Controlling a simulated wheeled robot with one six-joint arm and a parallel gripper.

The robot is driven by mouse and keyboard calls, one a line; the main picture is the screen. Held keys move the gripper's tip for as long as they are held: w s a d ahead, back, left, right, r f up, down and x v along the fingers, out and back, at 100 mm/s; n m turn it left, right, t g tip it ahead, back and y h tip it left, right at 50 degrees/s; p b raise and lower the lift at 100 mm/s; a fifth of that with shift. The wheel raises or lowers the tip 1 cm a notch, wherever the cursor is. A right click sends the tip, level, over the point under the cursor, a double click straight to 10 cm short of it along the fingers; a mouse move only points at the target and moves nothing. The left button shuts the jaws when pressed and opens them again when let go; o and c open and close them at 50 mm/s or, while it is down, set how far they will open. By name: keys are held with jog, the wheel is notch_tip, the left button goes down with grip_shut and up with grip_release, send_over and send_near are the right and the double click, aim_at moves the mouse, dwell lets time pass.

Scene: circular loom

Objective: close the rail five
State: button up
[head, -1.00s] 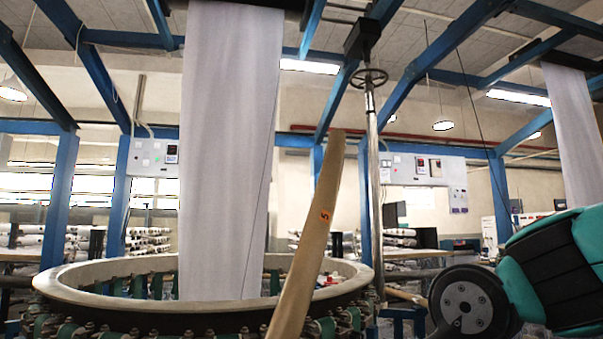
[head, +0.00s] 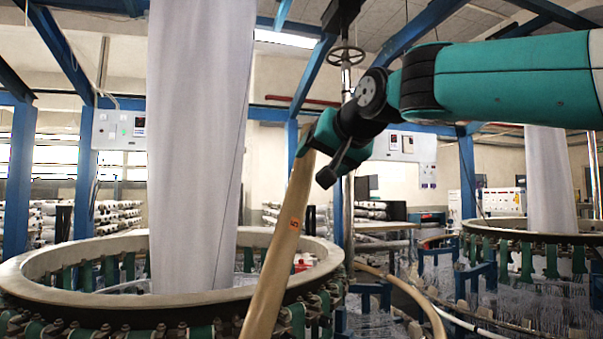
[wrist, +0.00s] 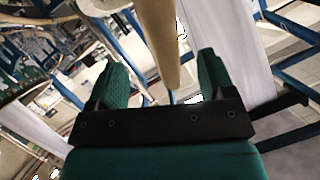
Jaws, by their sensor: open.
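The rail with the orange number 5 (head: 279,238) is a long tan piece that stands tilted up in front of the loom ring in the head view. My gripper (head: 312,152) is at its upper end, and the wrist and arm come in from the right. In the wrist view the rail (wrist: 158,40) runs between the two green fingers of my gripper (wrist: 160,80). The fingers stand apart, with gaps on both sides of the rail. The rail's tip is partly hidden by my gripper in the head view.
The circular loom ring (head: 60,293) with its white fabric tube (head: 196,140) is behind the rail. A vertical pole with a handwheel (head: 346,57) stands close behind my wrist. A second loom (head: 520,230) is at the right. Curved tan rails (head: 410,288) lie low at the right.

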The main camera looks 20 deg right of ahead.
aim_at(306, 173)
jog(key=p+x, duration=0.2)
jog(key=x, duration=0.7)
jog(key=shift+w+a+f, duration=0.1)
jog(key=shift+w+f, duration=0.05)
jog(key=shift+w, duration=0.2)
